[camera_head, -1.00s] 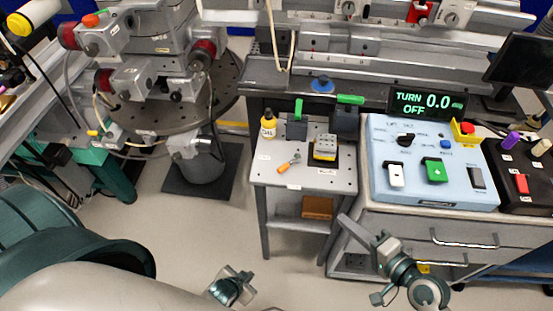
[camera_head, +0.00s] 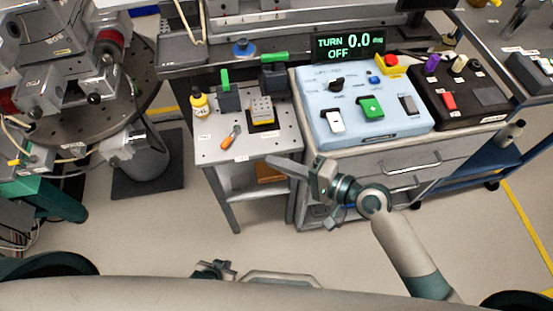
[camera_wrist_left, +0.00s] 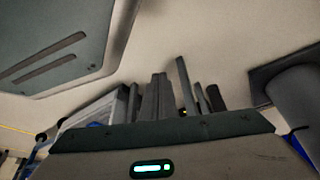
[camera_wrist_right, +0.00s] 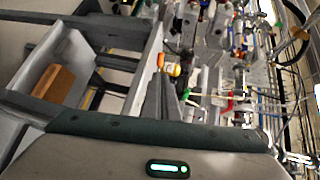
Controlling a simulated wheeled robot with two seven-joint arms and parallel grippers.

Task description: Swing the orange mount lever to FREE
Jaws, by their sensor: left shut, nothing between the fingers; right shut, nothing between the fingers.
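A small lever with an orange handle (camera_head: 227,143) and a metal end lies on the grey top of the small bench (camera_head: 270,149), left of a yellow-topped block (camera_head: 262,108). I cannot read its position markings. My right gripper (camera_head: 272,162) is shut and empty, just off the bench's front right corner, apart from the lever and pointing left. Its fingers also show in the right wrist view (camera_wrist_right: 160,98). My left gripper (camera_head: 212,268) is shut and empty, low over the floor in front of the bench; its fingers show in the left wrist view (camera_wrist_left: 155,98).
A yellow bottle (camera_head: 200,104) and green-handled clamps (camera_head: 228,95) stand on the bench. A blue control box (camera_head: 350,135) with a "TURN OFF 0.0" display (camera_head: 349,44) is to the right, above drawers. An orange-brown box (camera_wrist_right: 53,83) sits on the lower shelf. Floor in front is clear.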

